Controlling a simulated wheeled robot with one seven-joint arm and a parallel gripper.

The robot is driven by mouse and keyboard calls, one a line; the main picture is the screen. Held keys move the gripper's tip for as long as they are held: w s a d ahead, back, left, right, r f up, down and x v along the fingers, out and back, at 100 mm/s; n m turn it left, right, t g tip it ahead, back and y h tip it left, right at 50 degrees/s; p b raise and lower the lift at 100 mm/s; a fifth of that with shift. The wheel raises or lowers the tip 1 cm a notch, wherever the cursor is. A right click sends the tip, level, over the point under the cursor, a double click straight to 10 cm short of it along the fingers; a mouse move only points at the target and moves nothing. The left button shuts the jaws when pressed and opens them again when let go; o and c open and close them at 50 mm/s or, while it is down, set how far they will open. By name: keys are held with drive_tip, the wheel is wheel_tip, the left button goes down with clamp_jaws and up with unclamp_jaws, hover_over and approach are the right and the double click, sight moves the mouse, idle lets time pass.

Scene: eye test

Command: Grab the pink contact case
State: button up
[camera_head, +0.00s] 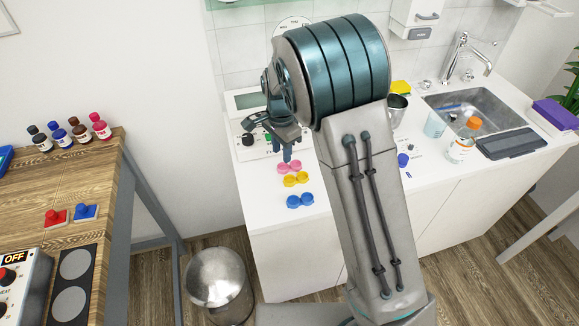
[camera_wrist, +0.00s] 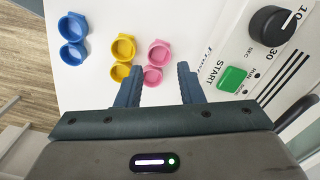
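The pink contact case (camera_head: 289,167) lies on the white counter, behind a yellow contact case (camera_head: 296,179) and a blue contact case (camera_head: 300,201). In the wrist view the pink case (camera_wrist: 155,63) has two round cups and lies just beyond my left fingertip, which may cover a little of its edge. The yellow case (camera_wrist: 122,58) is close to its left, and the blue case (camera_wrist: 73,39) is farther left. My gripper (camera_wrist: 160,78) is open, with nothing seen between its fingers. In the head view my gripper (camera_head: 279,143) is above the counter near the pink case.
A white device with a black knob (camera_wrist: 272,25) and a green START button (camera_wrist: 232,79) stands right of the pink case. A metal cup (camera_head: 397,108), a sink (camera_head: 480,108) and bottles are farther right. A wooden table (camera_head: 70,185) is at left.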

sight(284, 169)
drive_tip(key=shift+d+f+p, duration=0.2)
drive_tip(key=shift+f+p, duration=0.4)
drive_tip(key=shift+f, duration=2.25)
drive_tip(key=c, duration=0.6)
